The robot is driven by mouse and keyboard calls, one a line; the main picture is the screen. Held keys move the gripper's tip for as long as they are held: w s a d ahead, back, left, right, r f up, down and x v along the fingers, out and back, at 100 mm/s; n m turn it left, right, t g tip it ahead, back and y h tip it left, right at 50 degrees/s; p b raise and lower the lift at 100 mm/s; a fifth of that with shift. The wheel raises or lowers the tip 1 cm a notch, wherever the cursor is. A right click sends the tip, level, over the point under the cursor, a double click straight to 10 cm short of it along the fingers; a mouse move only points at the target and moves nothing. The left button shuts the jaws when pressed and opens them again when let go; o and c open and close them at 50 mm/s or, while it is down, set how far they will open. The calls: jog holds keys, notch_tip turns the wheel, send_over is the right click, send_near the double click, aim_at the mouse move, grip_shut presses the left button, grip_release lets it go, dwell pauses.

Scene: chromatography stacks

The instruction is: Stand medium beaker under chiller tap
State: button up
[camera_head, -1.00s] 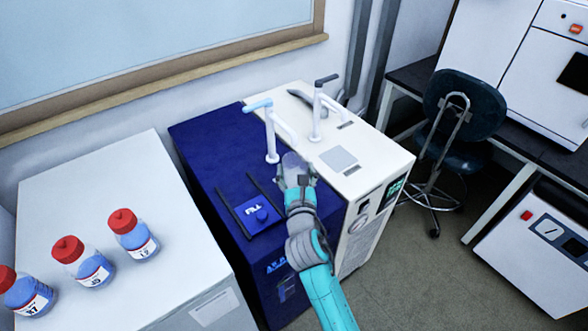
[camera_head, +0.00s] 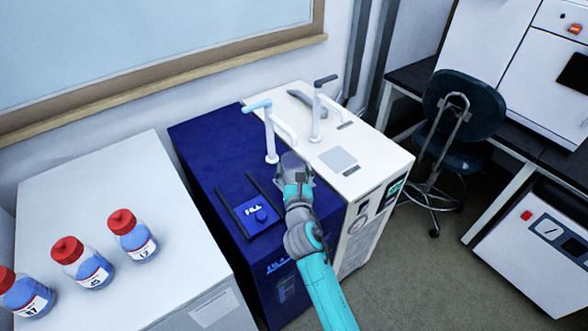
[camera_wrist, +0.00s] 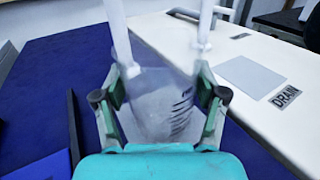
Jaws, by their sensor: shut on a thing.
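My gripper (camera_head: 296,181) is shut on the medium beaker (camera_wrist: 160,100), a clear, greyish vessel with dark marks on its side. In the wrist view the fingers clasp it from both sides. In the head view the beaker (camera_head: 292,162) is mostly hidden behind my gripper. It is close to the tap with the light blue handle (camera_head: 257,105), on the blue unit, near the spout. A second tap with a dark handle (camera_head: 327,79) stands on the white chiller (camera_head: 378,155). I cannot tell whether the beaker touches the surface below.
Several red-capped bottles (camera_head: 133,238) stand on the white cabinet (camera_head: 100,185) at left. A blue plate between dark rails (camera_head: 235,222) lies left of my gripper. A grey drain plate (camera_head: 338,160) lies to the right, labelled DRAIN (camera_wrist: 286,96). A chair (camera_head: 465,105) stands farther right.

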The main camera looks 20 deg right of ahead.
jog(key=o, duration=1.2)
jog(key=shift+s, duration=0.15)
jog(key=v, duration=1.1)
jog(key=shift+s+a, duration=0.1)
jog(key=shift+s, duration=0.25)
